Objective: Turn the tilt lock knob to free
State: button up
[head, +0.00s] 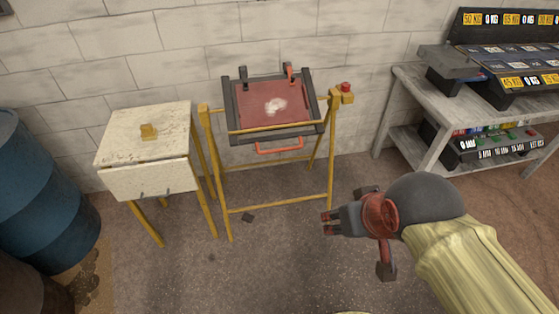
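The tilt lock knob (346,87) is a small red knob on a yellow block at the top right corner of the yellow frame stand (331,150). The stand carries a dark tilting frame (229,108) around a red panel (290,92) with a pale patch. An orange-red handle (279,146) is on its lower edge. My gripper (326,222) is in front of the stand's right legs, below the knob in the picture and well apart from it. Its two fingers point left, with a small gap between the tips and nothing in them. The knob's marking is too small to read.
A cream box table (148,150) with a small yellow block (148,131) stands left of the frame. A grey shelf bench (420,95) with weight racks is at right. A brick wall is behind; the floor in front is mostly clear.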

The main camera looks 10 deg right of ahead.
aim_at(345, 86)
jog(key=z, duration=0.6)
jog(key=i+j+z, duration=0.1)
jog(key=i+z, duration=0.35)
jog(key=i+j+z, duration=0.25)
jog(key=i+z, duration=0.25)
jog(key=i+j, duration=0.45)
